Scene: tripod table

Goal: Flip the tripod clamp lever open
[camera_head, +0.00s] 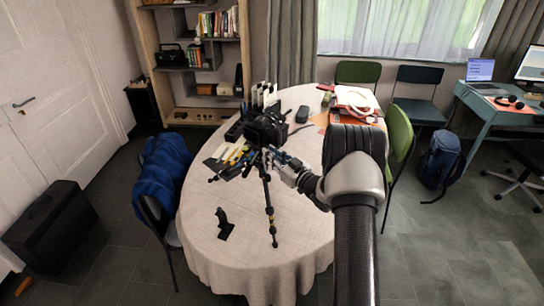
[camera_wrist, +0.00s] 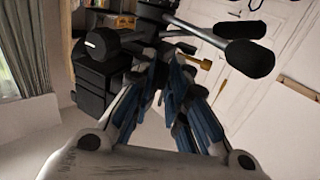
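A black tripod (camera_head: 268,200) with a camera (camera_head: 266,130) on top stands upright on the round table. My gripper (camera_head: 275,157) reaches in from the right, at the tripod head just below the camera. In the wrist view, my gripper (camera_wrist: 172,75) has its blue-padded fingers close together at the black tripod head (camera_wrist: 155,45). A small brass-coloured piece (camera_wrist: 206,65) shows just right of the fingertips; I cannot tell whether it is the clamp lever. Black handles (camera_wrist: 248,52) stick out to the right. Contact and any grip between the fingers are hidden.
The round table (camera_head: 205,225) has a cream cloth. A small black stand (camera_head: 224,222) is at its front left. Flat cases and pens (camera_head: 228,155) lie left of the tripod. Headphones and books (camera_head: 357,99) lie at the back right. A chair with a blue jacket (camera_head: 163,170) is at the left.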

